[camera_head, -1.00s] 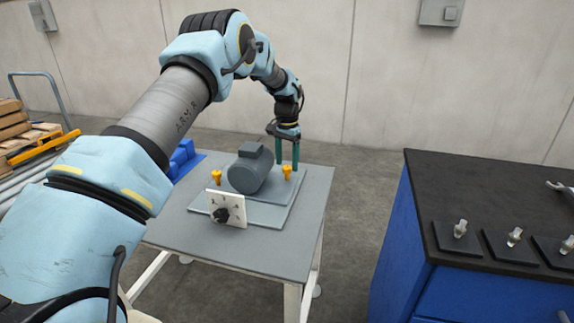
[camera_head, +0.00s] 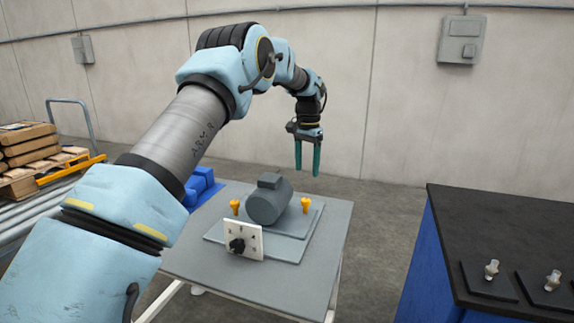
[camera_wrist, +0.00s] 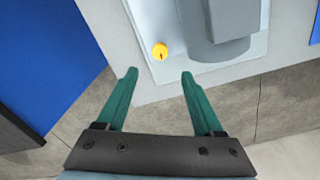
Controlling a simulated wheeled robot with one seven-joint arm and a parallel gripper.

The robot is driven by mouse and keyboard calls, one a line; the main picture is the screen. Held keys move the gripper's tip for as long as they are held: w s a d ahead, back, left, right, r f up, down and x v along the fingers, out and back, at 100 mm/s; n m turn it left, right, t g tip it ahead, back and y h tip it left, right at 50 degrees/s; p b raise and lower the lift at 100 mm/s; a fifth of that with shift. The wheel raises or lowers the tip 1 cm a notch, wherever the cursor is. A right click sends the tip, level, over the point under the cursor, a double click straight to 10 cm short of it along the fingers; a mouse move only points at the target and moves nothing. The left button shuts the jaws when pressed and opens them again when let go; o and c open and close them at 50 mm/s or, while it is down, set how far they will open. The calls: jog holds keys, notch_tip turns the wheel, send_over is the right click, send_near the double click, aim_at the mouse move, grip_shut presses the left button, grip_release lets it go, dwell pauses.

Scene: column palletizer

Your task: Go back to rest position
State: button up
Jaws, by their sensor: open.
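My gripper (camera_head: 307,172) has two teal fingers pointing down. In the head view it hangs in the air above the back right of the grey table (camera_head: 320,270), behind the motor. In the wrist view my gripper (camera_wrist: 157,92) is open, with nothing between its fingers. A yellow knob (camera_wrist: 160,51) lies beyond the fingertips, apart from them. The grey motor (camera_head: 268,203) sits on a plate on the table and shows partly in the wrist view (camera_wrist: 228,22).
Yellow knobs (camera_head: 304,204) stand beside the motor. A white dial panel (camera_head: 243,240) stands in front of it. A blue cabinet with a dark top (camera_head: 500,235) holds several small fittings at right. Pallets (camera_head: 32,165) are at left. Bare floor lies between table and cabinet.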

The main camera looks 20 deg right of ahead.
jog(key=a+n, duration=0.1)
jog(key=a, duration=0.3)
jog(key=w+a+r+n, duration=0.1)
jog(key=a, duration=0.4)
jog(key=a+r+n, duration=0.1)
jog(key=a, duration=0.3)
jog(key=shift+w+a, duration=0.15)
jog(key=shift+w, duration=0.05)
jog(key=s+a+n, duration=0.3)
jog(key=s+a, duration=0.1)
jog(key=a, duration=1)
jog(key=s+a+f+n+t, duration=0.1)
jog(key=s+a+n, duration=0.5)
jog(key=s+a, duration=1.1)
jog(key=shift+s+a+f+t+p, duration=0.15)
jog(key=shift+a+f+t+p, duration=0.15)
jog(key=shift+f+p, duration=0.1)
